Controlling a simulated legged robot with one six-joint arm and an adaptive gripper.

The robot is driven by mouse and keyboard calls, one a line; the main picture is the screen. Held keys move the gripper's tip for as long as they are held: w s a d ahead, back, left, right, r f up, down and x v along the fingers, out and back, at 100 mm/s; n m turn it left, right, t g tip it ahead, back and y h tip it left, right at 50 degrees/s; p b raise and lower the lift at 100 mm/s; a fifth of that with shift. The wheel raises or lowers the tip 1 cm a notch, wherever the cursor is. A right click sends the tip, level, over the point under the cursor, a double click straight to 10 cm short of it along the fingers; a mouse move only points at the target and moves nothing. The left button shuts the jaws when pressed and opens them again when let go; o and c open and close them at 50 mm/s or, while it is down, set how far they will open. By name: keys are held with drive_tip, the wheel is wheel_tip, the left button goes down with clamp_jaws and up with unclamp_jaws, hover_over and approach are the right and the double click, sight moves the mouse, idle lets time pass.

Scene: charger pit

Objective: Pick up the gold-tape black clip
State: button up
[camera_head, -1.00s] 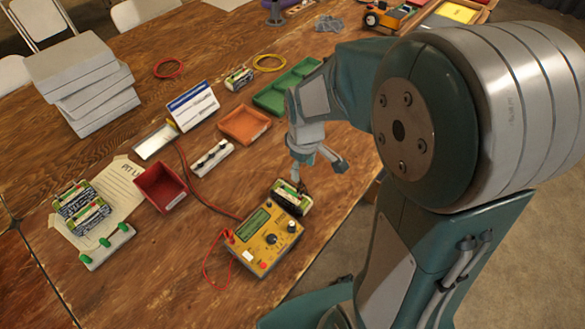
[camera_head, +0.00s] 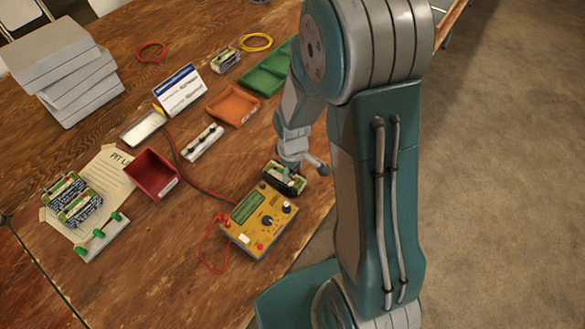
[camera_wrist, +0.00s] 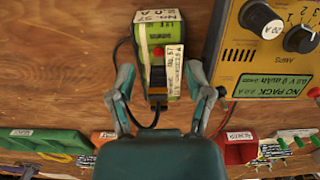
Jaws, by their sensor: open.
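A green-labelled battery pack (camera_wrist: 143,38) lies on the wooden table, and in the head view the pack (camera_head: 284,180) is just behind the yellow meter. In the wrist view a small dark clip-like piece with a yellowish band (camera_wrist: 158,91) sits at the pack's near end, with a black lead by it. I cannot tell for sure that this is the gold-tape black clip. My gripper (camera_wrist: 159,74) is open, one finger on each side of that end, with nothing held. In the head view my gripper (camera_head: 291,165) hides part of the pack.
The yellow meter (camera_head: 258,221) is close beside the pack, its knobs at right in the wrist view (camera_wrist: 268,55). A red bin (camera_head: 152,174), orange tray (camera_head: 233,105) and green tray (camera_head: 268,70) stand on the table. The table's right edge is near.

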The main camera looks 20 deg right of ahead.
drive_tip(key=shift+d+f, duration=0.1)
drive_tip(key=shift+f, duration=0.05)
clamp_jaws()
idle(0.4)
